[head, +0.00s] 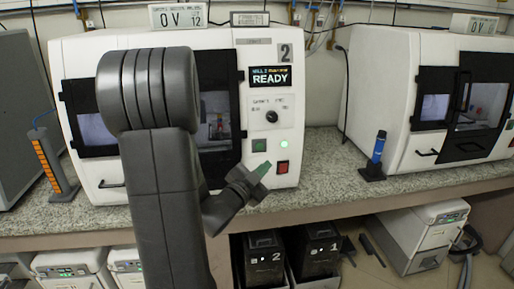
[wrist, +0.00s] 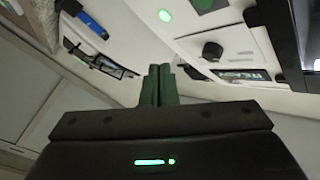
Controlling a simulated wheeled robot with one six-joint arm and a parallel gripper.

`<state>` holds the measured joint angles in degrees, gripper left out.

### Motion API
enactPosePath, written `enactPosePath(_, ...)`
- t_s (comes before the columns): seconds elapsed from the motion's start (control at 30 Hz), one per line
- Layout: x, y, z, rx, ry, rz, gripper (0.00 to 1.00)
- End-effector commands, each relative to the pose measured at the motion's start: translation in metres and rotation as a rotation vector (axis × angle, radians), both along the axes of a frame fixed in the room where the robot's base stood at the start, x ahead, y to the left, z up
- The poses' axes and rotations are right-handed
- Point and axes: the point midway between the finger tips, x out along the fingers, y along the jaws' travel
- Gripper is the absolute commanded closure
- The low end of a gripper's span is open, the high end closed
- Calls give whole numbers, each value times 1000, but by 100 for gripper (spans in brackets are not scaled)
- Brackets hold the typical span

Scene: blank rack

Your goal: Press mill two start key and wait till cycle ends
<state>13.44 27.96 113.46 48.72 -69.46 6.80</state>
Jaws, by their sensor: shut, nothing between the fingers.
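Mill two (head: 220,42) is the white machine marked 2, on the granite bench in the head view. Its display (head: 269,78) reads READY. Below are a black knob (head: 271,117), a square green key (head: 259,145), a lit round green lamp (head: 284,144) and a red key (head: 282,167). My gripper (head: 263,168) is shut and empty, its green fingertips just below the green key and left of the red key. In the wrist view the shut fingers (wrist: 160,85) point at the panel, with the green key (wrist: 203,4) and lit lamp (wrist: 165,15) beyond, apparently apart.
A second white mill (head: 400,75) stands on the right, with a blue-topped stand (head: 375,158) between the machines. An orange strip stand (head: 50,165) is at left. Black bins (head: 318,250) sit under the bench. The bench in front of the panel is clear.

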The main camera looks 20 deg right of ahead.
Motion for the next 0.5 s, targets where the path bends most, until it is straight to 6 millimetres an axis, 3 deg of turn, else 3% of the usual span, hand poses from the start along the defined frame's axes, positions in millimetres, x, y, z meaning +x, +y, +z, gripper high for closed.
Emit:
enactPosePath(0.23, 10, -2, 1, 0, 1, 0, 100)
enactPosePath(0.5, 46, -11, 0, -1, 1, 0, 100)
